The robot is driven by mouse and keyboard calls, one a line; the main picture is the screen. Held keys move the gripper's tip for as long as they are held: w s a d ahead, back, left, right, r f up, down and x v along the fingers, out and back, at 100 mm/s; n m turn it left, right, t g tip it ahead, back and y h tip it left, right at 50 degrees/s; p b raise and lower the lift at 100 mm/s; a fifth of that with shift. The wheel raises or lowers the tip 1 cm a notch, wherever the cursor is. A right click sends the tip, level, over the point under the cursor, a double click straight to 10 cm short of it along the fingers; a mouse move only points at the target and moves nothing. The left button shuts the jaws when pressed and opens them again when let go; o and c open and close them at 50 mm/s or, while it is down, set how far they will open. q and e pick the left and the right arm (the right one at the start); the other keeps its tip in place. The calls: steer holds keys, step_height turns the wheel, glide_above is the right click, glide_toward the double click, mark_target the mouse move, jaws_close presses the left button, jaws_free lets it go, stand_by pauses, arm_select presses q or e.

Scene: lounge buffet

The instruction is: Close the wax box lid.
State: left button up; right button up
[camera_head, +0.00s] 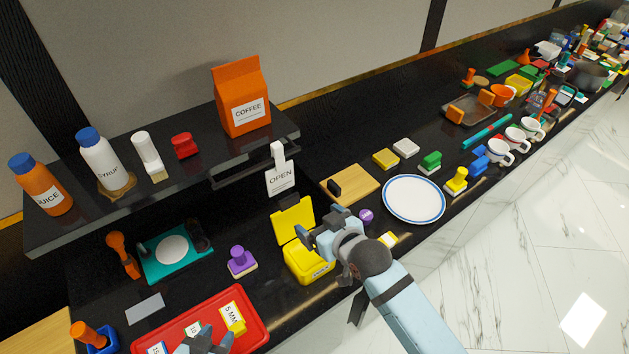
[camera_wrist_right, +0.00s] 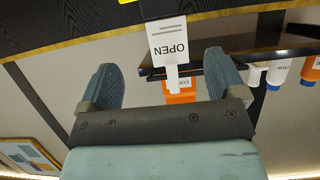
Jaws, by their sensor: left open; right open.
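The yellow wax box (camera_head: 308,264) stands on the dark counter near its front edge, with small unreadable lettering on its front. Its yellow lid (camera_head: 291,220) stands open, tilted up at the back. My right gripper (camera_head: 322,238) is open and empty, just right of the lid and above the box, hiding part of the box's top. I cannot tell whether it touches the lid. In the right wrist view my right gripper (camera_wrist_right: 162,65) shows both fingers spread with nothing between them. My left gripper (camera_head: 208,343) is open at the bottom edge, over the red tray, partly cut off.
A red tray (camera_head: 262,331) with labels lies left of the box, and a purple stamp (camera_head: 242,262) stands beside it. A wooden board (camera_head: 362,181) and plate (camera_head: 414,216) lie to the right.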

mark_target(290, 199)
steer(key=p+x, duration=0.1)
steer(key=x, duration=0.5)
steer(key=p+x, duration=0.1)
steer(key=x, duration=0.6)
steer(key=shift+w+a+r, duration=0.15)
steer(key=shift+w, duration=0.15)
steer(key=shift+s, duration=0.1)
steer(key=c, duration=1.3)
